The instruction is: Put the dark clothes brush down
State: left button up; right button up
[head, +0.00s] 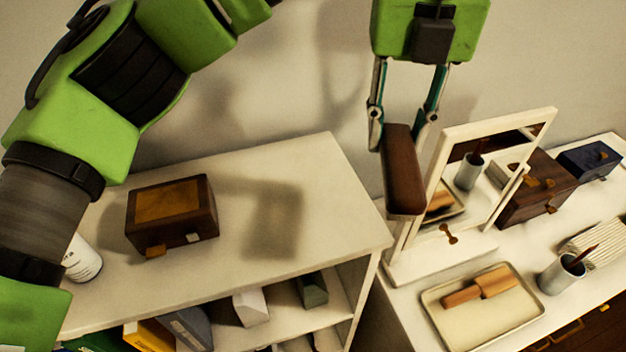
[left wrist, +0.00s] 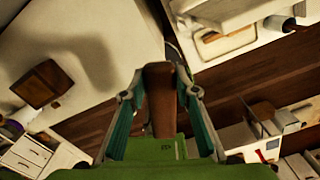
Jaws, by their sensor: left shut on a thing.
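The dark clothes brush (head: 402,170) is a long dark brown block. My left gripper (head: 402,138) comes down from the top and is shut on its upper part. The brush hangs in the air in front of the mirror's left edge, near the right end of the white shelf top (head: 330,185). The left wrist view also shows the brush (left wrist: 158,95) between the two fingers (left wrist: 158,92). It covers part of the mirror frame. My right gripper is not in view.
A wooden box (head: 172,222) and a white bottle (head: 83,262) stand on the shelf top, whose right half is clear. A framed mirror (head: 440,200), a tray (head: 445,325) with a lighter brush (head: 480,287), a cup (head: 560,275) and boxes (head: 535,190) occupy the dresser.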

pick_arm(q)
jog(key=a+f, duration=0.2)
jog(key=a, duration=0.1)
jog(key=w+a+f+p, duration=0.1)
jog(key=a+f, duration=0.1)
jog(key=a, duration=0.1)
jog(key=w+a+f, duration=0.1)
jog(key=a+f, duration=0.1)
jog(key=a, duration=0.1)
jog(key=shift+w, duration=0.15)
jog(key=shift+w+a+f+p, duration=0.1)
jog(key=shift+a+f+p, duration=0.3)
jog(key=shift+f, duration=0.3)
jog(key=shift+a+f, duration=0.2)
jog(key=shift+a, duration=0.05)
jog(key=f+p, duration=0.1)
jog(key=f, duration=0.2)
jog(key=shift+a+p, duration=0.3)
jog(key=shift+p, duration=0.05)
jog(key=shift+f, duration=0.35)
jog(key=shift+d, duration=0.1)
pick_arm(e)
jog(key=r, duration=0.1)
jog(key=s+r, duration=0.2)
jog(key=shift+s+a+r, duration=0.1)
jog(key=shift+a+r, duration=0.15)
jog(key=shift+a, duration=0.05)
